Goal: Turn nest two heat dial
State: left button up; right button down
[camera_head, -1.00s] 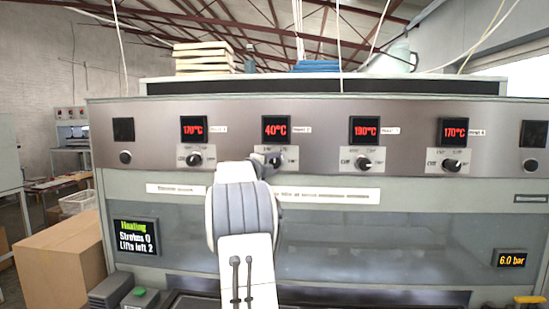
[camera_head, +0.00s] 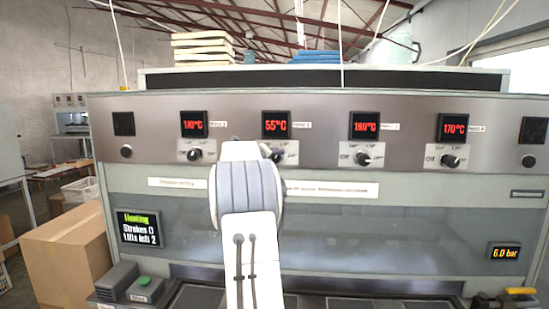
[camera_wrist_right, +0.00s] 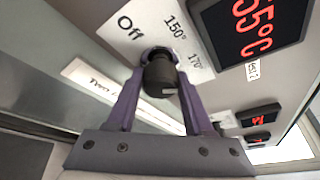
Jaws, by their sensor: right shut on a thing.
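The nest two heat dial (camera_head: 278,156) is a small black knob on the steel control panel, below a red display (camera_head: 276,124) reading 55°C. My right arm hides much of the dial and its label plate in the head view. In the right wrist view the dial (camera_wrist_right: 160,72) sits between the two purple fingers of my right gripper (camera_wrist_right: 158,84), which is shut on it. The plate beside it (camera_wrist_right: 178,35) reads Off, 150° and 170°. My left gripper is not in view.
Other dials are at nest one (camera_head: 194,154), nest three (camera_head: 363,159) and nest four (camera_head: 450,161). A green button (camera_head: 144,282) is at lower left, and a cardboard box (camera_head: 68,262) stands left of the press.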

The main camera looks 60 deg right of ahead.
jog(key=shift+f, duration=0.2)
jog(key=shift+c, duration=1.4)
grip_release()
jog(key=shift+r, duration=0.1)
jog(key=b+v, duration=0.3)
jog(key=v, duration=0.7)
jog(key=shift+a+b, duration=0.25)
jog(key=shift+b, duration=0.1)
jog(key=shift+w, duration=0.1)
